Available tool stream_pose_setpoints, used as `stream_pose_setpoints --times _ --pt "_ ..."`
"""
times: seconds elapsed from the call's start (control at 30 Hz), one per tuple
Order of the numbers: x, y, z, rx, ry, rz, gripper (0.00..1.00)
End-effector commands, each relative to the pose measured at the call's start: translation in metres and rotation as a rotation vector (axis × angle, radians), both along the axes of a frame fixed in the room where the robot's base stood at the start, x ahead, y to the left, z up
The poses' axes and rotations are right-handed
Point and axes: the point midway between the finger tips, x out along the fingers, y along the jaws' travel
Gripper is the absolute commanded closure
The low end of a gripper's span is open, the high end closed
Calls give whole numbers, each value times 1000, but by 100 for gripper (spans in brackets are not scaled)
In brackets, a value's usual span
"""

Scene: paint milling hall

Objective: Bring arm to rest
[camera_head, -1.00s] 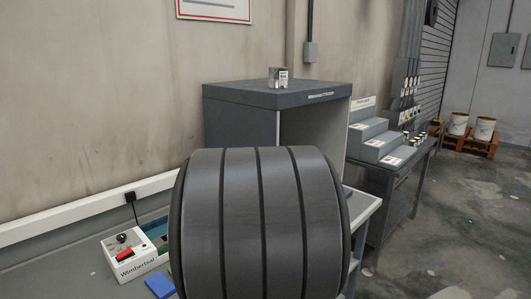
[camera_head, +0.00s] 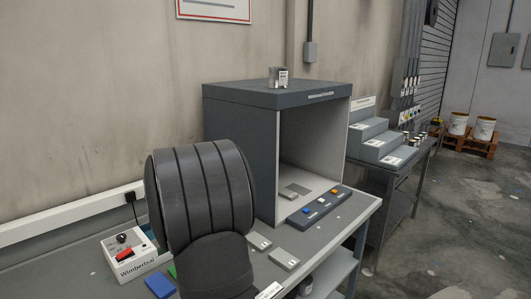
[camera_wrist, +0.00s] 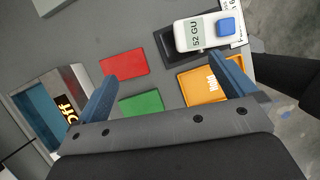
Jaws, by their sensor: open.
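My gripper (camera_wrist: 158,70) shows in the wrist view with its two blue fingers spread wide and nothing between them. It hangs over the grey bench, above a red card (camera_wrist: 124,63) and a green card (camera_wrist: 141,103). A white meter reading "52 GU" (camera_wrist: 197,37) with a blue button lies beyond the right finger. An orange plate (camera_wrist: 200,88) lies partly behind that finger. In the head view my dark arm stands over the bench at lower centre. My gripper is hidden there.
A white "Wimbertsal" box (camera_head: 128,255) sits at left. A stepped rack (camera_head: 380,140) stands at right.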

Motion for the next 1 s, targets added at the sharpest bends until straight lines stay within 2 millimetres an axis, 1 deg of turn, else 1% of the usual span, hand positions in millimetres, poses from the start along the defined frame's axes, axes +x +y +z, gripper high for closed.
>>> stream_pose_setpoints --times 0.03,0.3,0.5,0.57,0.7,1.0 --pt "1 10 -7 -2 2 4 0" --pt "7 56 -34 -1 2 5 0" --pt "10 83 -51 -1 1 4 0" --pt "10 88 -55 -1 2 2 0" --pt "11 91 -65 0 1 2 0" --pt "11 92 -68 0 0 1 0"
